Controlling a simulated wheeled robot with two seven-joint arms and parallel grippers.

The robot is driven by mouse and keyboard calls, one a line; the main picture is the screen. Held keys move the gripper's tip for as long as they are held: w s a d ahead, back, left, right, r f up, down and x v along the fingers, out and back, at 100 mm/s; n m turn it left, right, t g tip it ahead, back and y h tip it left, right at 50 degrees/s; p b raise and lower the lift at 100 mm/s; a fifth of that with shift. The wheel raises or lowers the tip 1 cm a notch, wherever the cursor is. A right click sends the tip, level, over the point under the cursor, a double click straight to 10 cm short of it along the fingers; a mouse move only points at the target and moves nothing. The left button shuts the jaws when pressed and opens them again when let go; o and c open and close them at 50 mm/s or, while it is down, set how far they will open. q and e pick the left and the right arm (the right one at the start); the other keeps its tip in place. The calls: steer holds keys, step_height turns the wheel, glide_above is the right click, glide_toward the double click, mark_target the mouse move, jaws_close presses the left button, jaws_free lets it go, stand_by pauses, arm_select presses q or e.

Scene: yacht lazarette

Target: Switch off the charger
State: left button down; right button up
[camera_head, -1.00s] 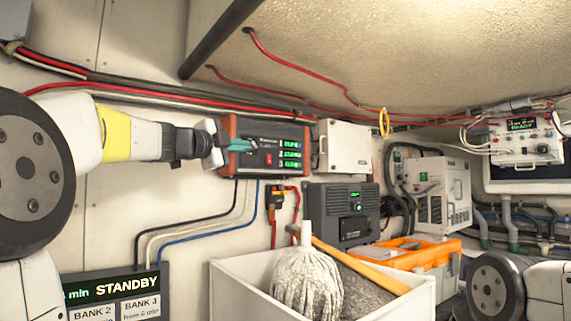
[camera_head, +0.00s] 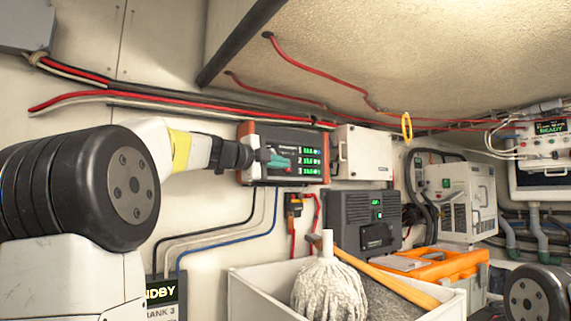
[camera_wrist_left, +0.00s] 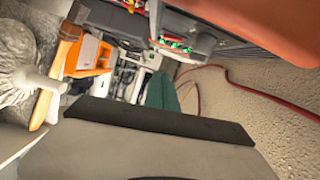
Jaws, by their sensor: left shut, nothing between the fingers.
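The charger (camera_head: 288,139) is a dark box with orange-red ends, fixed to the wall left of centre in the head view, with three lit green displays. My left gripper (camera_head: 279,161), with teal fingertips, is in front of the charger's face, left of the displays. It is shut and empty. The fingers hide the part of the face where a red switch showed earlier; I cannot tell whether they touch it. The left wrist view shows the teal fingers (camera_wrist_left: 161,92) and the charger's orange-red end (camera_wrist_left: 262,25) close above. My right gripper is not in view.
A white box (camera_head: 364,153) is right beside the charger. Below are a dark unit (camera_head: 352,210), a fused cable connector (camera_head: 293,206) and a white bin (camera_head: 262,287) holding a mop (camera_head: 328,288). An orange case (camera_head: 450,262) stands to the right. Red and black cables run above.

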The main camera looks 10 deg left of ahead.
arm_select(q)
steer(key=w, duration=0.7)
steer(key=shift+f, duration=0.3)
steer(key=shift+w+a, duration=0.1)
